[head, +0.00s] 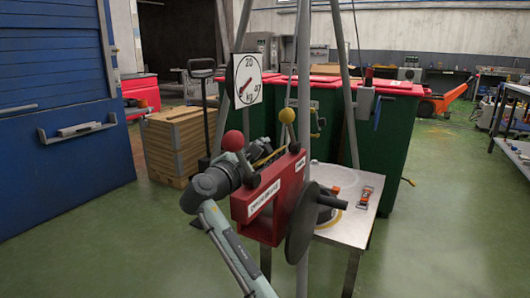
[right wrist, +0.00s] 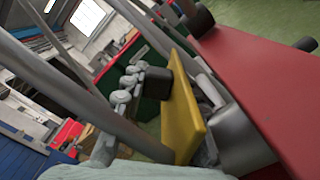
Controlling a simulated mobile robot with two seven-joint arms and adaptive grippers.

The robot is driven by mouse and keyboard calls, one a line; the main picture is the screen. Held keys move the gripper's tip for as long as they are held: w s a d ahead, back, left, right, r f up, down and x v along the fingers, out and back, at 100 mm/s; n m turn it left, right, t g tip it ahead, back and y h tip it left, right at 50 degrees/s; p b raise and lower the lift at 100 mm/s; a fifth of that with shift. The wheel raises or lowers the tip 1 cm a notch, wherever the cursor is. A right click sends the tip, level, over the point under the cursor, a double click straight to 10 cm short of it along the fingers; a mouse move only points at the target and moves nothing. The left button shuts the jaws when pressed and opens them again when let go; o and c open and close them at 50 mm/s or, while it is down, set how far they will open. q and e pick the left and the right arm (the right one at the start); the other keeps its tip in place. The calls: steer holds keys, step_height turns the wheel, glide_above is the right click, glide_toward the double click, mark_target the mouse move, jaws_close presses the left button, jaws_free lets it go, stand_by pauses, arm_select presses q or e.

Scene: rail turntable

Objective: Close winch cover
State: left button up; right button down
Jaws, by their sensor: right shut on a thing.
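The winch is a red box (head: 275,198) on a metal stand in the head view, with a red-knobbed lever (head: 233,141), a yellow-knobbed lever (head: 287,116) and a dark round disc (head: 302,223) on its right side. Its yellow cover (head: 270,155) shows as a thin, nearly edge-on strip behind the box. In the right wrist view the yellow cover (right wrist: 183,115) is a tilted plate beside the red box wall (right wrist: 265,80). My right gripper (head: 259,160) is shut on the cover; its dark pad touches the plate. The fingertips are partly hidden in the head view. My left gripper is not in view.
A metal table (head: 350,222) with small orange-marked items stands right of the winch. Grey poles rise around it, and a dial scale (head: 247,80) hangs behind. Green bins (head: 388,145) and wooden crates (head: 176,143) stand further back. Green floor is clear at the left and right.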

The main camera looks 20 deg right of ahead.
steer(key=shift+w+a+r, duration=0.1)
steer(key=shift+a+r, duration=0.05)
steer(key=shift+r, duration=0.15)
steer(key=c, duration=1.3)
jaws_free()
steer(key=shift+f, duration=0.15)
